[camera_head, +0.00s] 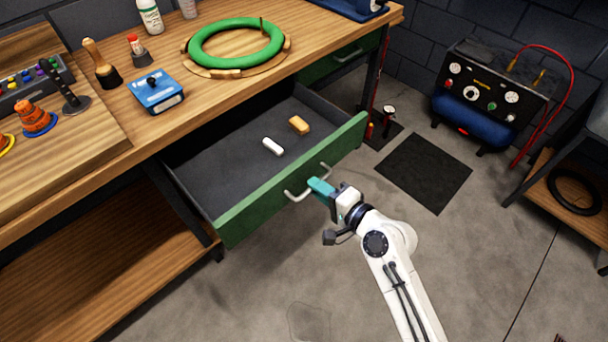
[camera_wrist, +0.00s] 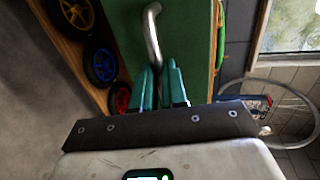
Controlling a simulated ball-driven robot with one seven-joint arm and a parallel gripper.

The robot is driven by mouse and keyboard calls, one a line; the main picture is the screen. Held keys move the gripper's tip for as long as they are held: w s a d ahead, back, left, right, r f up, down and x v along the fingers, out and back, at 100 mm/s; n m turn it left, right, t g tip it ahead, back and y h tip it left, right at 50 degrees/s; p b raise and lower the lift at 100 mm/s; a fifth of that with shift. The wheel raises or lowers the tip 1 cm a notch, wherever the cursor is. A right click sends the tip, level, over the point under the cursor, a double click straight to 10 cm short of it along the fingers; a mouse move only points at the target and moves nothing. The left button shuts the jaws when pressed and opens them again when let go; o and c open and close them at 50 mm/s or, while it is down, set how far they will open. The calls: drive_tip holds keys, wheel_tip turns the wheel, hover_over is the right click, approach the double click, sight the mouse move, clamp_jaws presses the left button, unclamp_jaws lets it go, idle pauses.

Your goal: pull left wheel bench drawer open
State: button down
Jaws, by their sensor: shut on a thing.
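The bench drawer (camera_head: 245,212) has a green front and a dark inside, and it stands well out from the wooden bench. A pale bar handle (camera_head: 294,196) runs along its front. My gripper (camera_head: 318,187) has teal fingers, closed on the handle near its middle. In the wrist view the gripper (camera_wrist: 160,75) shows its two teal fingers around the metal handle (camera_wrist: 152,30), in front of the green drawer front (camera_wrist: 185,50). The fingers hide part of the handle. Inside the drawer lie a white piece (camera_head: 273,146) and a yellow-tan block (camera_head: 299,125).
The bench top (camera_head: 225,95) holds a green ring (camera_head: 236,43), a blue box (camera_head: 157,92) and bottles. A second green drawer (camera_head: 340,58) is shut at the right. A compressor (camera_head: 485,95) stands at the back right, with a dark mat (camera_head: 424,170) on the floor. The floor near the drawer is mostly clear.

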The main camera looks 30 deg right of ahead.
drive_tip(key=shift+f+v, duration=0.25)
drive_tip(key=shift+v, duration=1)
drive_tip(key=c, duration=1.2)
unclamp_jaws()
drive_tip(key=shift+o, duration=0.2)
drive_tip(key=b+v, duration=0.1)
drive_tip(key=v, duration=0.9)
drive_tip(key=shift+s, duration=0.4)
drive_tip(key=shift+d, duration=0.1)
